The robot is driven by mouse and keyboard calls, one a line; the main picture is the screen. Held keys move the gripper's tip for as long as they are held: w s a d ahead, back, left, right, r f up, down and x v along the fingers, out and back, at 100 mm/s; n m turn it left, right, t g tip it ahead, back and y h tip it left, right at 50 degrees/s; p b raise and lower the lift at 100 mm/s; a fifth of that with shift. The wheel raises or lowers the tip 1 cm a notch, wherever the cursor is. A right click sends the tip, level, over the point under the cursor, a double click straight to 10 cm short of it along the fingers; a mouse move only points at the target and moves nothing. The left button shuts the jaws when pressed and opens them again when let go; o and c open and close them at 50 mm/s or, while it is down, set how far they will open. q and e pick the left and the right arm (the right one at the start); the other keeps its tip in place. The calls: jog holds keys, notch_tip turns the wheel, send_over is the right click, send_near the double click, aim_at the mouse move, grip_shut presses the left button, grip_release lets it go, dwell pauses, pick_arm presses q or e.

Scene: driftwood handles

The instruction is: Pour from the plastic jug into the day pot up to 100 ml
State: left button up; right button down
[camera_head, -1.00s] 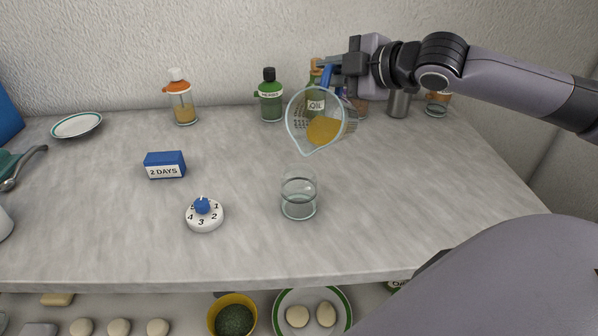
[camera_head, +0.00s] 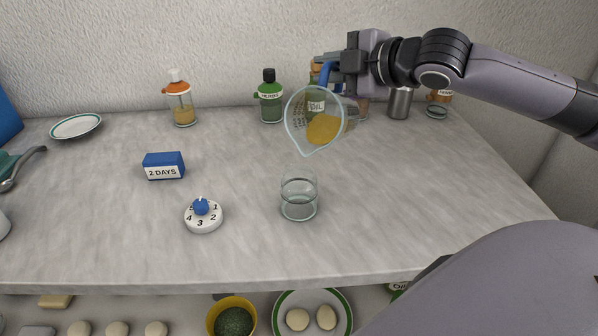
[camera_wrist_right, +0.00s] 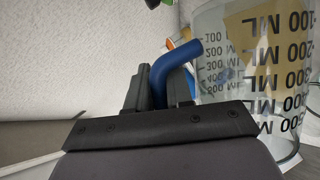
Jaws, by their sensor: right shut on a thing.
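The clear plastic jug (camera_head: 300,118) hangs tilted in the air, spout toward the lower left, with amber liquid (camera_head: 323,130) in it. No stream leaves the spout. My right gripper (camera_head: 330,72) is shut on its blue handle, which also shows in the right wrist view (camera_wrist_right: 178,68). There the jug wall (camera_wrist_right: 232,70) carries black ML marks. The day pot, taken to be the small clear glass pot (camera_head: 299,199), stands upright on the counter below the spout, apart from the jug. I see no amber liquid in it. My left gripper is not in view.
On the grey counter (camera_head: 400,220) stand a blue "2 DAYS" block (camera_head: 164,166) and a numbered dial (camera_head: 203,216), left of the pot. An orange-capped bottle (camera_head: 181,103), a green bottle (camera_head: 270,100) and other containers line the wall. The counter right of the pot is clear.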

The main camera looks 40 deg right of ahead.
aim_at(324, 61)
jog(key=shift+s+a+r+n, duration=0.3)
jog(key=shift+a+r, duration=0.15)
jog(key=shift+r, duration=0.15)
dwell(0.5)
jog(key=shift+s+a+r+h, duration=0.1)
jog(key=shift+a+r+h, duration=0.05)
jog(key=shift+a+h, duration=0.15)
jog(key=shift+s+a+r+n+t, duration=0.15)
jog(key=shift+a+r+n+t, duration=0.05)
jog(key=shift+a+n+t, duration=0.1)
dwell(0.5)
jog(key=shift+s+a+r+n+t+p, duration=0.2)
jog(key=shift+s+a+r+n+p, duration=0.15)
jog(key=shift+a, duration=0.2)
jog(key=shift+s+a+r+n+t+p, duration=0.2)
jog(key=shift+a+r+n+p, duration=0.1)
jog(key=shift+a+n+p, duration=0.15)
dwell(1.7)
